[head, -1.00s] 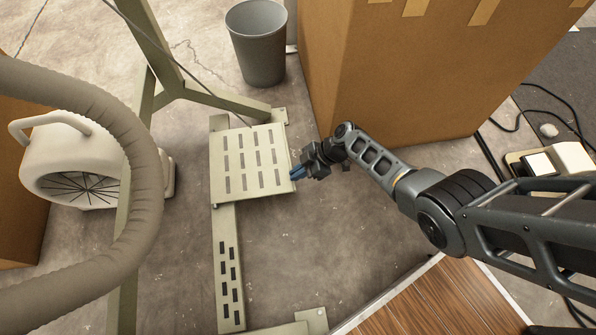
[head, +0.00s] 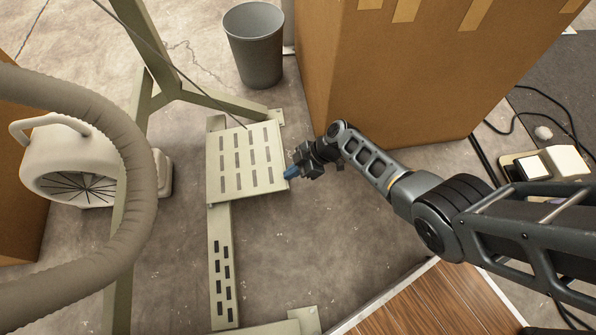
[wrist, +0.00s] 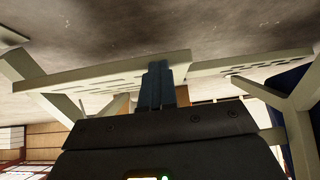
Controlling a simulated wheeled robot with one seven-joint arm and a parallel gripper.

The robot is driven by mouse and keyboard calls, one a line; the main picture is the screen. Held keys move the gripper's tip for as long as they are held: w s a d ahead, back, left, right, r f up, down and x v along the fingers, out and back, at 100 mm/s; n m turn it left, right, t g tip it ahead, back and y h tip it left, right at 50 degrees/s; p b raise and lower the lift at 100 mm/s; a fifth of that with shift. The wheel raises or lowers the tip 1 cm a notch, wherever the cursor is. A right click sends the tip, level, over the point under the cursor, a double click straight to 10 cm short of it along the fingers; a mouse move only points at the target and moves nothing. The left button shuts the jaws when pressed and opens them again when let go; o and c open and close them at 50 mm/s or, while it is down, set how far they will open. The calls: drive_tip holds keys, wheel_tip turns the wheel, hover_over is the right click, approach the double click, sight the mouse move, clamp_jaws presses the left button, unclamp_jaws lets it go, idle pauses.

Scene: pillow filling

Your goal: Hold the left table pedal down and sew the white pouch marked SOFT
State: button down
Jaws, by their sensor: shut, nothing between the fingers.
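The table pedal (head: 247,160) is a pale plate with rows of dark slots, low over the concrete floor in the head view. It also shows in the wrist view (wrist: 95,82), seen edge-on behind the fingers. My gripper (head: 289,173) is shut and empty, its blue fingertips at the pedal's right edge. In the wrist view my gripper (wrist: 157,72) shows its fingers together, overlapping the pedal's edge. I cannot tell whether they touch it. No white pouch marked SOFT is in view.
A slotted bar (head: 222,265) runs below the pedal. A grey bin (head: 254,48) and a large cardboard box (head: 400,80) stand behind. A cream fan-like machine (head: 75,165) and a thick hose (head: 135,150) are at left. A wooden board (head: 430,305) lies in front.

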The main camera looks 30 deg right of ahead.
drive_tip(key=p+v, duration=0.4)
drive_tip(key=v, duration=0.7)
drive_tip(key=shift+w+d+p, duration=0.25)
drive_tip(key=shift+p, duration=0.1)
drive_tip(key=shift+r, duration=0.1)
